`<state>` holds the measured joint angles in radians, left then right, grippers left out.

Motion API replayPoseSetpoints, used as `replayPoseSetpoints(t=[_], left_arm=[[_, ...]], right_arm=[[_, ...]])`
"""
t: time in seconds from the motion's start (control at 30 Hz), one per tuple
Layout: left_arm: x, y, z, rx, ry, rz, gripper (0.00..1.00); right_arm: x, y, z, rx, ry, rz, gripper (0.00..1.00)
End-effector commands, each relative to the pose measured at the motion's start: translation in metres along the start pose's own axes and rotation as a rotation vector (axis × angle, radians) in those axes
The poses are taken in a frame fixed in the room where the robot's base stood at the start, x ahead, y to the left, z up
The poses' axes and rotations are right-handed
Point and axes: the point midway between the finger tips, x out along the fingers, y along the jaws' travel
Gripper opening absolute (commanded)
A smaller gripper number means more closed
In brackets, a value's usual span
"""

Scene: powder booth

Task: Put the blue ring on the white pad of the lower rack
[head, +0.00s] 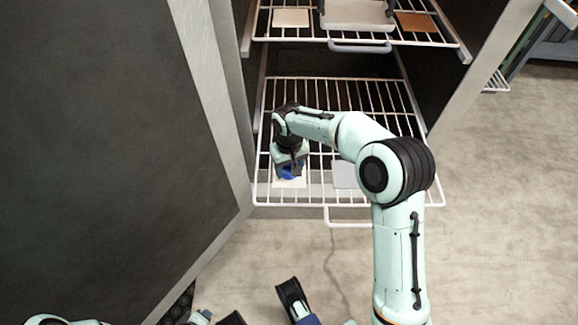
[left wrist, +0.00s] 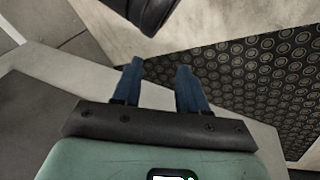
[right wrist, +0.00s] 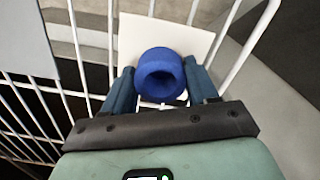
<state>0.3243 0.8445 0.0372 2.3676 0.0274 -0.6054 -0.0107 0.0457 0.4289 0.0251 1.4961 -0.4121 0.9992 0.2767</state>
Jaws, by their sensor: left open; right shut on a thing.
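The blue ring (right wrist: 161,73) is between the fingers of my right gripper (right wrist: 163,88), which is shut on it. In the right wrist view the white pad (right wrist: 135,38) lies behind the ring, which overlaps its lower part. I cannot tell whether the ring touches the pad. In the head view the ring (head: 289,171) shows partly under my right gripper (head: 291,170), at the front left of the lower rack (head: 345,200). The white pad (head: 291,183) shows just below it. My left gripper (left wrist: 158,85) is open and empty, over the floor.
A grey pad (head: 345,176) lies to the right of the white pad, partly behind my right arm. The upper rack (head: 440,42) carries a cream pad (head: 291,18), a tray (head: 357,15) and a brown pad (head: 417,22). A dark panel (head: 100,130) stands at the left.

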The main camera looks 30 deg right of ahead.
Motion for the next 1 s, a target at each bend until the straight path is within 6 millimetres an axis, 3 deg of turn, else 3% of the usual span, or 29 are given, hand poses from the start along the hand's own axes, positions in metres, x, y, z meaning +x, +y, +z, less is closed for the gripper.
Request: replayPoseSetpoints(t=[0.17,0.2,0.27,0.3,0.67,1.0], left_arm=[[0.001,-0.001,0.002,-0.001,-0.004,-0.002,0.43],[0.002,-0.002,0.002,-0.001,-0.006,-0.003,0.43],[0.001,-0.001,0.002,-0.001,-0.006,-0.002,0.43],[0.001,-0.001,0.002,-0.001,-0.006,-0.002,0.43],[-0.002,0.001,0.001,0.0,-0.002,0.001,0.43],[-0.025,0.008,0.026,0.007,-0.083,0.006,0.43]], right_arm=[[0.003,0.0,0.0,0.0,0.0,0.0,0.24],[0.004,0.0,0.0,0.0,-0.001,0.0,0.61],[0.003,0.0,0.0,0.0,-0.001,0.0,0.81],[0.003,0.0,0.0,0.0,-0.001,0.0,0.84],[-0.004,0.0,0.0,0.001,0.002,0.0,0.84],[-0.072,0.0,-0.001,0.001,0.004,-0.001,0.84]])
